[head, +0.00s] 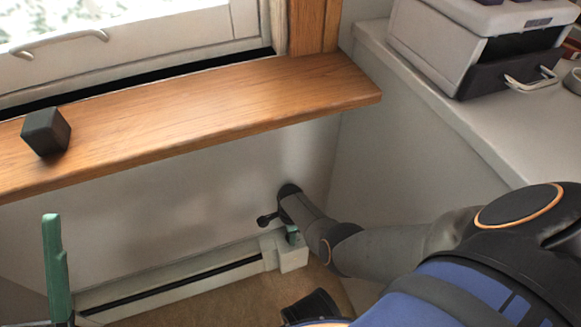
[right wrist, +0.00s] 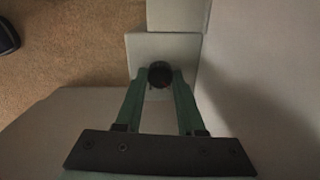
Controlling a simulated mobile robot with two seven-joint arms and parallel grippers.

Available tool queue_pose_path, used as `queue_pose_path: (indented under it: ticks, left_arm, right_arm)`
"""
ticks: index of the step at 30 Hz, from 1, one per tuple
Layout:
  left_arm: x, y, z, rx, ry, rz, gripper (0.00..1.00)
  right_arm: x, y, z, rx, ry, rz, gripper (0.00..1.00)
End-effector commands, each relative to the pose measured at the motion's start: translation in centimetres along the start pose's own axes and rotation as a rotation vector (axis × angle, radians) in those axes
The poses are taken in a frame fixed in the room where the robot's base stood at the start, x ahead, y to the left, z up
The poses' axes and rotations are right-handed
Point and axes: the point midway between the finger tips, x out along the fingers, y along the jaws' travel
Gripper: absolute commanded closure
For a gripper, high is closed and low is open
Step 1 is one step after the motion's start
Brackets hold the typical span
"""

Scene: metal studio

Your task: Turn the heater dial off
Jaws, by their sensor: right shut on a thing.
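The heater (head: 168,290) is a low pale baseboard unit along the wall under the sill, with a boxy end (head: 293,257) at its right. The dial (right wrist: 160,72) is a small round black knob on the pale heater end in the right wrist view. My right gripper (right wrist: 160,82) is shut on the dial, with one green finger on each side of it. In the head view my right gripper (head: 292,236) is at the heater's end, mostly hidden behind its wrist, and the dial is hidden. One green finger of my left gripper (head: 56,268) shows at the lower left.
A wooden sill (head: 190,115) with a dark block (head: 46,131) overhangs the heater. A pale counter (head: 450,105) with a grey drawer box (head: 450,50) stands at the right. Brown carpet (head: 225,305) lies in front of the heater.

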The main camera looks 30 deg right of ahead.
Motion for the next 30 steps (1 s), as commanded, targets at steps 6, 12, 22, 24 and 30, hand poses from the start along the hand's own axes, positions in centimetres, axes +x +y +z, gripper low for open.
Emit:
queue_pose_path:
  ticks: [6, 12, 22, 24, 30]
  left_arm:
    - [0.23, -0.15, -0.3, -0.003, 0.004, -0.002, 0.23]
    - [0.37, -0.26, -0.48, -0.005, 0.005, -0.003, 0.23]
    - [0.54, -0.38, -0.66, -0.006, 0.006, -0.004, 0.23]
    - [0.56, -0.4, -0.68, -0.006, 0.006, -0.004, 0.23]
    - [0.61, -0.44, -0.74, -0.006, 0.007, -0.005, 0.23]
  right_arm:
    - [-0.03, 0.1, -0.03, -0.193, 0.0, 0.003, 1.0]
    - [-0.03, 0.08, -0.06, -0.385, 0.001, 0.003, 1.0]
    - [-0.03, 0.06, 0.01, -0.672, -0.001, 0.003, 1.0]
    - [-0.02, 0.08, -0.01, -0.722, -0.001, 0.003, 1.0]
    - [-0.01, 0.06, -0.02, -0.832, -0.001, 0.002, 1.0]
